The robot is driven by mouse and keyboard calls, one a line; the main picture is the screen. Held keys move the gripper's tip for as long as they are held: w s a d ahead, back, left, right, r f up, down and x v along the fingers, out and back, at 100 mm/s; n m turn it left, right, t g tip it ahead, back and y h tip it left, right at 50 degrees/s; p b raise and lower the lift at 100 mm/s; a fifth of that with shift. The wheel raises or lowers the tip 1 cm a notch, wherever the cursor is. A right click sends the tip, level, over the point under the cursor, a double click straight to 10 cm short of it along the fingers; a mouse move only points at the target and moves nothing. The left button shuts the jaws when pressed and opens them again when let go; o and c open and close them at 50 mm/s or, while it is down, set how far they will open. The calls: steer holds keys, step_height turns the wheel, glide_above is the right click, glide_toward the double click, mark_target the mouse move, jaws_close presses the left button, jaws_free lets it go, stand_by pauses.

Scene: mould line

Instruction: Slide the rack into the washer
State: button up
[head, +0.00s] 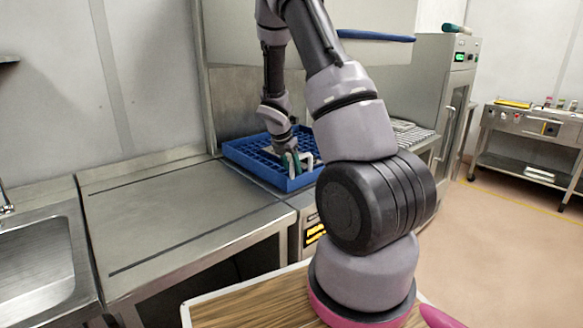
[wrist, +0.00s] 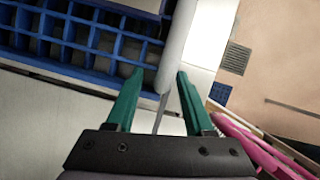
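The blue rack (head: 248,165) is a gridded tray lying at the left mouth of the steel washer (head: 308,222), beside the bare steel table. Its compartments also show in the wrist view (wrist: 75,72). My gripper (head: 291,163) is low over the rack's right part. In the wrist view my gripper (wrist: 161,74) has its green fingers apart, with a white bar (wrist: 178,45) between and just beyond the tips. A gap shows beside the left finger. Whether the bar belongs to the rack I cannot tell. My arm hides part of the washer.
A steel table (head: 165,215) left of the rack is clear, with a sink (head: 35,260) beyond it. The raised hood (head: 370,75) has a blue handle (head: 375,36). A tall unit (head: 448,75) with a green display and a side bench (head: 530,122) stand right.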

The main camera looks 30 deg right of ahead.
steer(key=v, duration=1)
steer(key=shift+r, duration=0.35)
steer(key=shift+s+a, duration=0.15)
steer(key=w+d+f+h, duration=0.1)
steer(key=d+f, duration=0.1)
steer(key=f, duration=0.2)
steer(key=w+d+f+t+h, duration=0.1)
steer(key=f, duration=0.3)
steer(key=d+f+t+h, duration=0.1)
steer(key=d+f+h, duration=0.1)
steer(key=f, duration=0.2)
steer(key=shift+w+d+f, duration=0.3)
steer(key=shift+w+f, duration=0.1)
